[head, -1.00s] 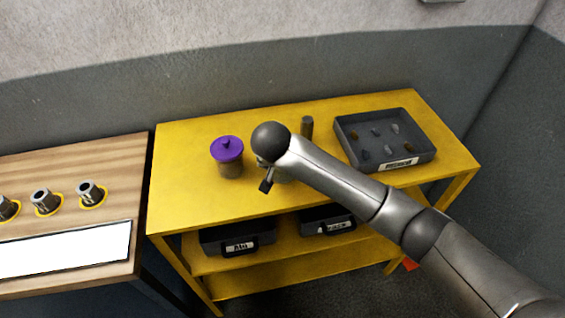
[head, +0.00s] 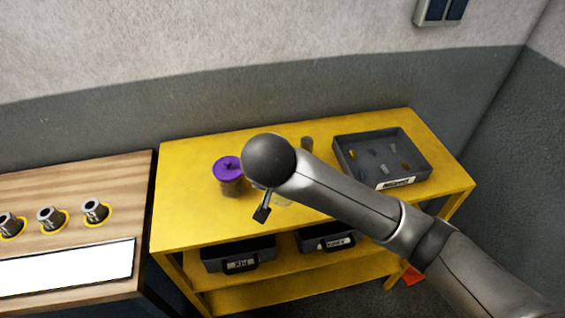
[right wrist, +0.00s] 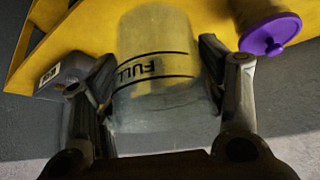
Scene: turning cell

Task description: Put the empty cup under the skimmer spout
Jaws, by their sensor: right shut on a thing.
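The cup (right wrist: 155,75) is clear and see-through, with a dark-lined band marked FULL; it looks empty. My right gripper (right wrist: 158,52) is shut on the cup, one finger on each side. In the head view my right wrist covers most of the cup, and only one dark finger (head: 262,214) shows clearly. The gripper is over the front part of the yellow bench (head: 185,205), right of the purple-lidded jar (head: 228,168). I cannot identify a skimmer spout in either view. My left gripper is out of view.
A grey tray (head: 418,172) with small pieces stands at the bench's right, a dark cylinder (head: 307,144) behind my wrist. Black bins (head: 238,256) sit on the shelf below. A wooden table (head: 60,184) at left holds several metal cups in yellow rings.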

